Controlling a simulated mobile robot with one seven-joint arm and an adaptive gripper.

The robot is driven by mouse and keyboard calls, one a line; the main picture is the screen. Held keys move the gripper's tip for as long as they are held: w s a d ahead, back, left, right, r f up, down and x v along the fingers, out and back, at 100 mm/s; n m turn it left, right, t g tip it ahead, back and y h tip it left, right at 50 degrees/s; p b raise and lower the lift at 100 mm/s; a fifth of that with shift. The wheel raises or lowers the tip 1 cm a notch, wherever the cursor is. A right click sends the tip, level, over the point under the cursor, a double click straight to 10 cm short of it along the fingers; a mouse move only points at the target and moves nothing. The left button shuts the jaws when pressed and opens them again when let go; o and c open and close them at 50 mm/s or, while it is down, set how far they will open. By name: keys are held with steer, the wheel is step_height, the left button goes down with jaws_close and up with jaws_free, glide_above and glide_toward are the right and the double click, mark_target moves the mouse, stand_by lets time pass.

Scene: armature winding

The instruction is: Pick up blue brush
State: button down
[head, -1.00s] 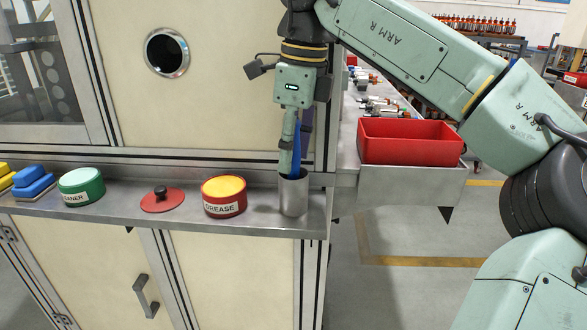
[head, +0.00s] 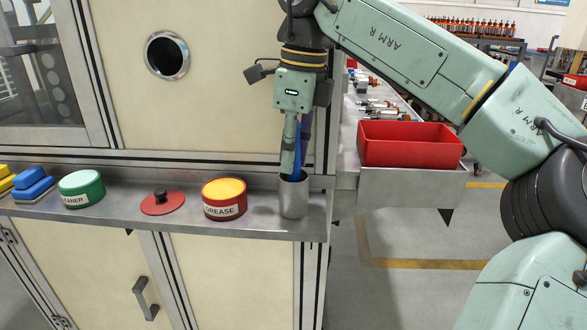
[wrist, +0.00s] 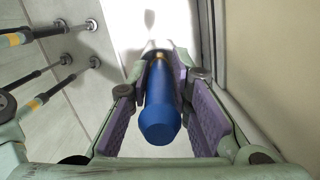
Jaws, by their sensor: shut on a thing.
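The blue brush (head: 298,155) stands upright with its lower end inside a grey metal cup (head: 293,198) at the right end of the shelf. In the wrist view its blue handle (wrist: 159,110) lies between purple finger pads. My gripper (head: 292,160) points down over the cup, shut on the brush handle. It also shows in the wrist view (wrist: 158,75), with a finger on each side of the handle. The lower end of the brush is hidden in the cup.
A grease tin (head: 224,200), a red lid (head: 162,203), a green cleaner tin (head: 82,190) and blue and yellow brushes or blocks (head: 33,183) stand left on the shelf. A red bin (head: 410,145) is at the right. The cabinet wall (head: 220,70) rises close behind.

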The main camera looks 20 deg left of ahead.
step_height(320, 180, up, 10)
steer(key=p, duration=0.5)
steer(key=shift+f, duration=0.15)
steer(key=shift+a, duration=0.1)
steer(key=s+a+t+y+p, duration=0.2)
steer(key=s+a+y+p, duration=0.25)
steer(key=a+y, duration=0.2)
steer(key=shift+s+d+f+b, duration=0.1)
steer(key=shift+f+b, duration=1.25)
steer(key=shift+f, duration=0.05)
steer(key=shift+s+d+f+b, duration=0.1)
steer(key=shift+f+b, duration=1.2)
steer(key=shift+f, duration=0.1)
steer(key=shift+f+b, duration=0.7)
steer(key=shift+f, duration=0.15)
steer(key=shift+r, duration=0.1)
